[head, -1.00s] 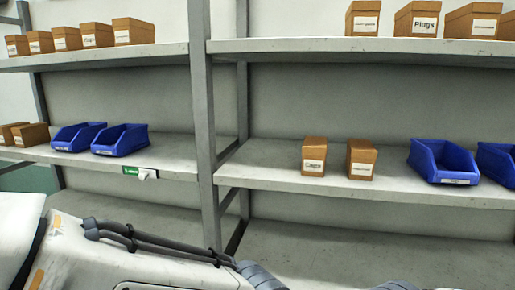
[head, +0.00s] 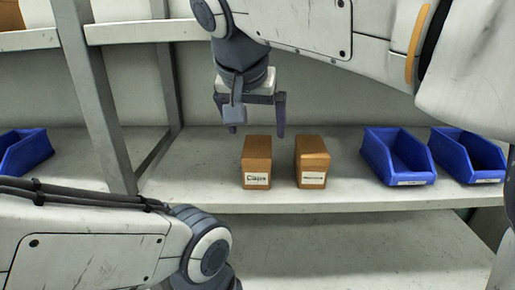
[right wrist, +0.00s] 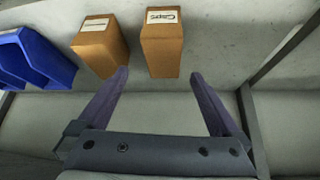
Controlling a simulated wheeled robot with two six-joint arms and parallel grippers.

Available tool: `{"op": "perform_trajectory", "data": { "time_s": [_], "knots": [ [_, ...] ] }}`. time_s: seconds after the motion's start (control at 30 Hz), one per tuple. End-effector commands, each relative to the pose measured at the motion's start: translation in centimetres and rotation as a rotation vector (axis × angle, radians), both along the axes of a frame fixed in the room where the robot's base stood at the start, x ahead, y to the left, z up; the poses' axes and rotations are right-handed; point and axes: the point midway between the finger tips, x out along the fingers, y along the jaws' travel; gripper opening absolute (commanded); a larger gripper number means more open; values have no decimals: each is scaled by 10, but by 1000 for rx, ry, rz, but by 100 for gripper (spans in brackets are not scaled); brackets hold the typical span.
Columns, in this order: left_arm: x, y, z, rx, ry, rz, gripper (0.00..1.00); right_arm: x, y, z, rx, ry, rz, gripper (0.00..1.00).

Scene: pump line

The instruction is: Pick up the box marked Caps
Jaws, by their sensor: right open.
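The box marked Caps (head: 257,160) is a small brown carton with a white label, upright on the middle shelf in the head view. It also shows in the right wrist view (right wrist: 162,50), label toward the top. My right gripper (head: 256,132) is open and empty, fingers pointing down, just above and behind the Caps box in the head view. In the right wrist view its fingertips (right wrist: 160,74) lie apart on either side of the box's near end. Whether they touch it I cannot tell. My left arm is at the lower left; its gripper is out of view.
A second brown box (head: 312,162) with an unreadable label stands close to the right of the Caps box. Blue bins (head: 398,158) stand further right, another (head: 22,152) at far left. A grey shelf post (head: 95,100) rises left of the Caps box.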

Motion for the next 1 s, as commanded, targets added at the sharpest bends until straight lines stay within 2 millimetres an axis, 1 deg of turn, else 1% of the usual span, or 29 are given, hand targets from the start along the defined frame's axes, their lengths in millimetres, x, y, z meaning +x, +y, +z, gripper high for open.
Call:
{"op": "perform_trajectory", "data": {
  "time_s": [0.1,0.2,0.37,0.47,0.57,0.63,0.7,0.8,1.0],
  "knots": [
    [0,0,3,0,0,0,50,10,1,-17,-3,5,5,100],
    [0,0,5,0,0,0,50,18,3,-28,-3,4,9,100],
    [0,0,8,0,0,0,50,24,3,-38,-2,2,13,100],
    [0,0,15,0,0,0,50,31,1,-45,-4,5,11,100],
    [0,0,25,0,0,1,50,41,-2,-56,-5,6,11,100],
    [0,0,26,0,0,1,50,46,-3,-67,-5,6,11,100],
    [0,0,28,0,0,0,50,50,-4,-73,-3,5,11,100],
    [0,0,28,0,0,0,50,53,-4,-79,-1,3,11,100],
    [0,0,28,0,0,0,50,53,-5,-79,0,2,10,100]
  ]
}}
